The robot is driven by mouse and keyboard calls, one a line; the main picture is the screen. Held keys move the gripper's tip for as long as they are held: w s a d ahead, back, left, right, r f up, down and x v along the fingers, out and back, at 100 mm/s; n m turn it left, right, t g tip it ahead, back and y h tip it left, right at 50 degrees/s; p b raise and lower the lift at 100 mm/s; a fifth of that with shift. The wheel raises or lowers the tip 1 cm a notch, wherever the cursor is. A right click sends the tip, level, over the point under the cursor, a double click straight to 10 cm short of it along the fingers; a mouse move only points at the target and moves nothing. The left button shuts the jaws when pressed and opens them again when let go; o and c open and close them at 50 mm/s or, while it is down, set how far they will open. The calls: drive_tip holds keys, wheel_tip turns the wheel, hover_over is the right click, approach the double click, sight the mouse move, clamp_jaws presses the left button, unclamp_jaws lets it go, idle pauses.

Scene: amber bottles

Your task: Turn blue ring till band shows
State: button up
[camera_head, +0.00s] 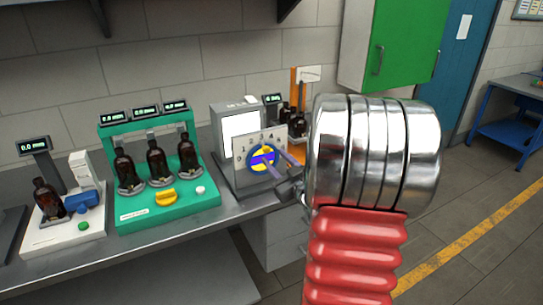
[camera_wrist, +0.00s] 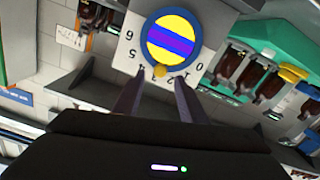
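The blue ring (camera_head: 251,163) surrounds a yellow disc on an upright pale plate (camera_head: 240,144) with numbers. In the wrist view the blue ring (camera_wrist: 145,48) is seen from close by. A broad blue-violet band (camera_wrist: 171,42) crosses the disc, with yellow on both sides. My gripper (camera_head: 281,161) also shows in the head view, right of the dial.
A green rack (camera_head: 134,132) with amber bottles (camera_head: 157,158) stands left of the dial box. Further left, a white station (camera_head: 62,236) holds another bottle (camera_head: 46,196). More bottles stand behind the dial box. The floor right of the bench is open.

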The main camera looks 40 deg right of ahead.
drive_tip(key=v, duration=0.9)
idle(0.3)
drive_tip(key=s+d+f+m+g+h, duration=0.35)
drive_tip(key=s+d+f+g, duration=0.3)
drive_tip(key=f, duration=0.35)
drive_tip(key=s+a+f+m+g+y, duration=0.2)
drive_tip(key=s+a+g, duration=0.1)
drive_tip(key=g, duration=0.2)
drive_tip(key=a+r+n+y, duration=0.2)
drive_tip(key=a+r, duration=0.2)
drive_tip(key=a, duration=0.8)
drive_tip(key=a+r+n+y, duration=0.1)
drive_tip(key=a+r, duration=0.3)
drive_tip(key=a, duration=0.9)
drive_tip(key=a+r+n+y, duration=0.2)
drive_tip(key=a+r+y, duration=0.1)
drive_tip(key=a, duration=1)
drive_tip(key=shift+s+a+r+n, duration=0.25)
drive_tip(key=shift+r+n, duration=0.1)
drive_tip(key=shift+r, duration=0.4)
